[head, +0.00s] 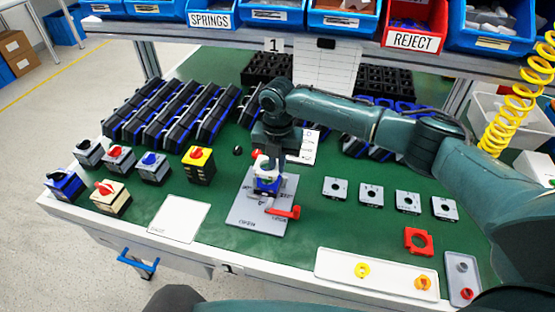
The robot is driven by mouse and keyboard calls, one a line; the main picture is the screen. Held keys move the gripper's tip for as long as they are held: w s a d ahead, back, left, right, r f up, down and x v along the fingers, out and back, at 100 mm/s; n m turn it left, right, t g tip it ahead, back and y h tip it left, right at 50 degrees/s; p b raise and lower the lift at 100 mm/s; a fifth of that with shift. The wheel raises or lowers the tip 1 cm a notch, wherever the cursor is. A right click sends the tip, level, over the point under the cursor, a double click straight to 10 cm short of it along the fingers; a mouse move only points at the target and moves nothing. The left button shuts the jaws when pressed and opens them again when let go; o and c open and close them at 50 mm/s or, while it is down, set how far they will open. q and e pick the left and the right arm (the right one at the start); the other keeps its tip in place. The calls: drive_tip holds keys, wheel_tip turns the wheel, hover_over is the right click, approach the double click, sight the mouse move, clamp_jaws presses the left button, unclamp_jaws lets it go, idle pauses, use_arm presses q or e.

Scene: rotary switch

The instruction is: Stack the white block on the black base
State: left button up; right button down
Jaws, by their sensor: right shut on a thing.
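My right gripper (267,161) reaches down from above, over the grey fixture plate (250,216) at the middle of the bench. It is shut on a small white block (265,172), partly hidden by the fingers. Just below the white block is a blue and dark part (268,185) in the fixture. Whether the white block touches it cannot be told. The black base is not clearly visible under the block and gripper. A red clamp handle (284,211) sticks out at the plate's right. My left gripper is not in view.
Several grey blocks with holes (370,194) stand in a row to the right. Finished switches (152,168) stand at left.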

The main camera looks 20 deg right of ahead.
drive_tip(key=shift+f+b, duration=0.3)
drive_tip(key=shift+f, duration=0.6)
drive_tip(key=c, duration=1.4)
unclamp_jaws()
drive_tip(key=shift+r, duration=0.1)
drive_tip(key=shift+c, duration=0.2)
drive_tip(key=shift+a, duration=0.1)
